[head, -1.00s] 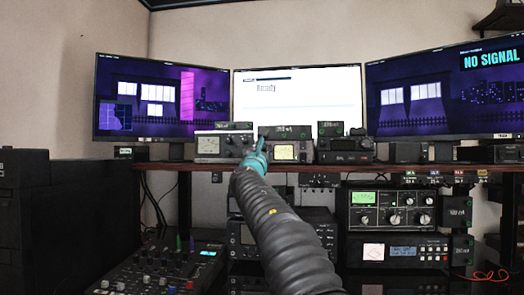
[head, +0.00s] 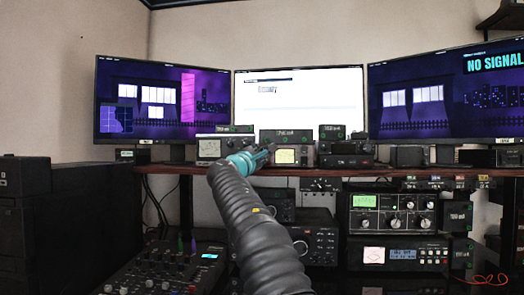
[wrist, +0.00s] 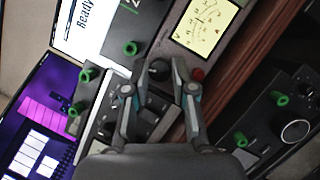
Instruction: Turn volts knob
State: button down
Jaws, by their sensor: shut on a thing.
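My gripper (head: 268,153) is at the middle shelf unit, beside its lit yellow meter (head: 285,157). In the wrist view my gripper (wrist: 167,70) has its two fingers closed around a dark round knob (wrist: 159,72) on a dark panel. The lit meter (wrist: 207,22) is on the same unit, just above the fingers in that view. The knob's label cannot be read, so I cannot tell from lettering that it is the volts knob. In the head view the arm and gripper hide the knob.
A red button (wrist: 198,74) lies close beside the right finger. Green knobs (wrist: 130,48) stand on nearby boxes. Another meter unit (head: 209,149) is at left, and a dark radio (head: 345,154) at right. The wooden shelf edge (head: 400,172) runs below.

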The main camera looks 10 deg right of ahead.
jog(key=shift+r+m+g, duration=0.1)
jog(key=shift+m+g, duration=0.3)
jog(key=shift+m, duration=0.7)
jog(key=c, duration=1)
grip_release()
jog(key=shift+o, duration=0.2)
